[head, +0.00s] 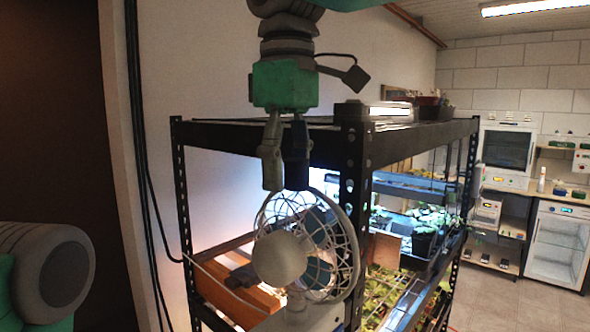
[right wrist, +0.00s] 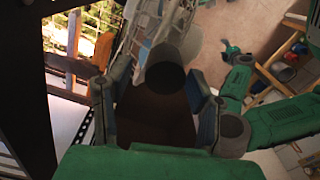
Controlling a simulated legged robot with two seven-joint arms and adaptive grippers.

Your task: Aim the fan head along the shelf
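The fan (head: 280,258) has a pale rounded housing and a wire cage; it stands at the near end of the rack. Its cage faces right and away in the head view. My right gripper (head: 285,188) points down just above the top of the cage; whether it touches cannot be told. In the right wrist view its fingers (right wrist: 155,115) are apart, and part of the wire cage (right wrist: 148,25) shows beyond them. The shelf (head: 425,262) runs back to the right behind the fan. My left gripper is not identifiable; only part of the left arm shows at the lower left.
The black rack's front post (head: 355,170) stands close right of my right gripper, with its top beam (head: 235,135) behind. Potted seedlings (head: 423,240) fill the shelves. A wooden block (head: 240,290) lies left of the fan. Open floor (head: 490,295) lies at right.

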